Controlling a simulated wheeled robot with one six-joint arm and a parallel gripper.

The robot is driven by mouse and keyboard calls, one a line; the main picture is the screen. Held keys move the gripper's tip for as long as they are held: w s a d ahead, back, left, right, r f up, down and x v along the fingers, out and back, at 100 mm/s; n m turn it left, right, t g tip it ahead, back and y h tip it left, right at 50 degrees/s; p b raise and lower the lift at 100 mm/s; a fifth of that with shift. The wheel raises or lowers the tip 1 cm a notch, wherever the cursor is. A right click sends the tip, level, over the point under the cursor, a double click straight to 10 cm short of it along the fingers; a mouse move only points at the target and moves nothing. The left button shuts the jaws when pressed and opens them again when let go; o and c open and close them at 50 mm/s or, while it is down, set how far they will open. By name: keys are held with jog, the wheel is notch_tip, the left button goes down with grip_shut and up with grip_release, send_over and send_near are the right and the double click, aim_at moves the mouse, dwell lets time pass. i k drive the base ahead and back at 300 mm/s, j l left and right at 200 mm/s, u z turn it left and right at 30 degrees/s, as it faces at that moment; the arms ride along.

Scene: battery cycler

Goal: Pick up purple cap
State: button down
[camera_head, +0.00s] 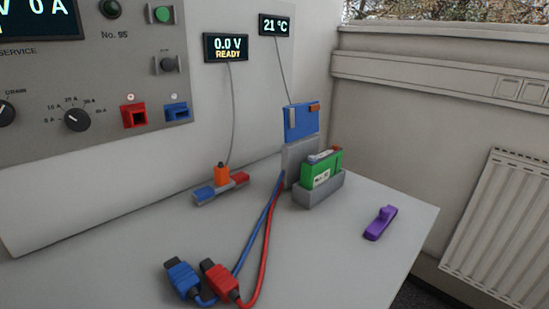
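The purple cap (380,223) lies on the grey table top (330,245), near its right edge.
Left of the cap, a green battery (322,169) stands in a grey holder (320,189). Blue (182,278) and red (220,281) cable plugs lie at the front. A control panel (95,85) is at left, a radiator (500,225) at right. Table around the cap is clear.

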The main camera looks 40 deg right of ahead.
aim_at(387, 214)
jog(key=z, duration=1.2)
